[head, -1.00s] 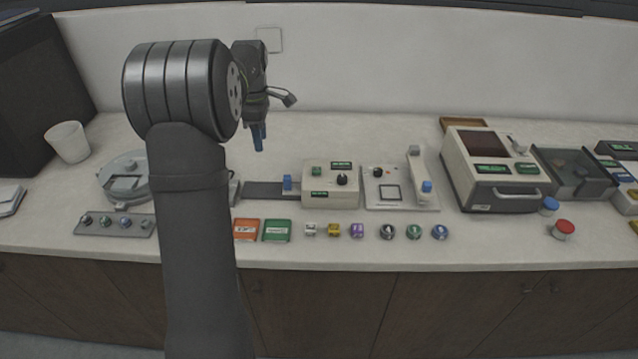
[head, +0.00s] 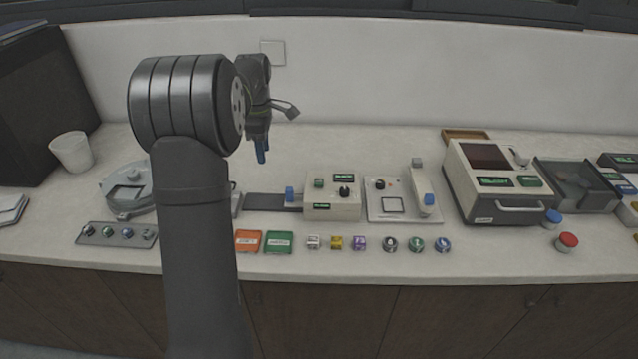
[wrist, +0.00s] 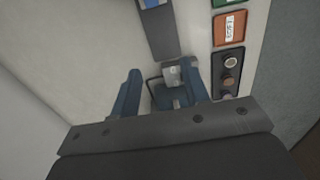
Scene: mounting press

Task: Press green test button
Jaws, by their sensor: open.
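A beige control box (head: 332,207) stands mid-counter with a small green square button (head: 319,183), a black knob (head: 344,191) and green labels too small to read. Another green button or label (head: 530,181) is on the large beige machine (head: 480,210) at the right; I cannot tell which is marked test. My gripper (head: 262,152) hangs above the counter, left of and higher than the control box, touching nothing. In the wrist view its blue fingers (wrist: 163,100) are apart and empty, with part of a grey-blue device (wrist: 172,75) seen between them.
A dark track with a blue block (head: 290,194) adjoins the box's left side. Orange (head: 248,241) and green (head: 278,242) cards and several small pieces line the front. A round grey device (head: 126,187) is at left.

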